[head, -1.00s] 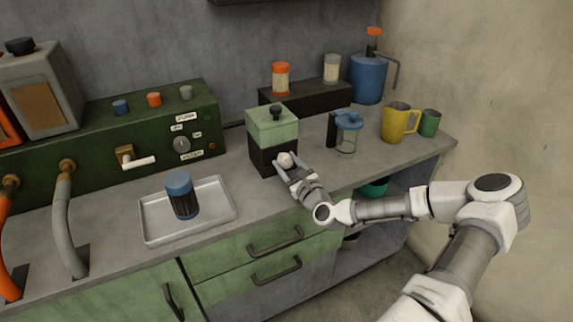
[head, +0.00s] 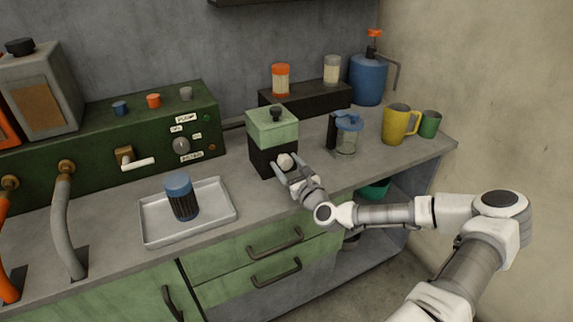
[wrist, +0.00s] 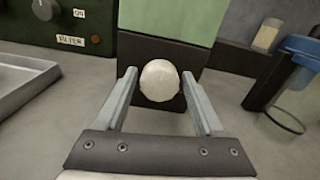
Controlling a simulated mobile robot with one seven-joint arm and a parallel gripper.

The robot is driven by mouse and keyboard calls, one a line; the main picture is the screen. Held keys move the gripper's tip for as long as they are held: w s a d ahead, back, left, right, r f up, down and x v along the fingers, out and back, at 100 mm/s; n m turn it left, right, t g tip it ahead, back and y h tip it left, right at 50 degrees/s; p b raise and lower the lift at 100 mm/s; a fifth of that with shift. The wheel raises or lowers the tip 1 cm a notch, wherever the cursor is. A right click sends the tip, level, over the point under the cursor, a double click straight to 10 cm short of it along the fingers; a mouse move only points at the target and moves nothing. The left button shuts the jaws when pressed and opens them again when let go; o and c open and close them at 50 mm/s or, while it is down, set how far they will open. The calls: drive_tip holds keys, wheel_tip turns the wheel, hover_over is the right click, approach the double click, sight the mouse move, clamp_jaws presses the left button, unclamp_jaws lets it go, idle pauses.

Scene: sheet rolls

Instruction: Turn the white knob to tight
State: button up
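The white knob (wrist: 160,80) is a round ball on the dark lower front of a box with a pale green upper part (head: 272,128). In the head view the knob (head: 285,160) shows just beyond my fingertips. My gripper (wrist: 159,84) is open, with one finger on each side of the knob. In the wrist view a narrow gap shows between each fingertip and the knob. I cannot tell how far the fingers reach along it. No mark of the knob's turn position is visible.
A clear jar with a blue lid (head: 346,135) stands right of the box. A metal tray (head: 220,212) with a blue-capped dark cylinder (head: 181,197) lies to the left. The green panel (head: 95,140) is behind the tray. Bare counter lies between tray and box.

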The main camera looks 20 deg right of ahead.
drive_tip(key=shift+o, duration=0.7)
drive_tip(key=s, duration=1.7)
drive_tip(key=shift+s+d, duration=0.2)
drive_tip(key=shift+d, duration=0.05)
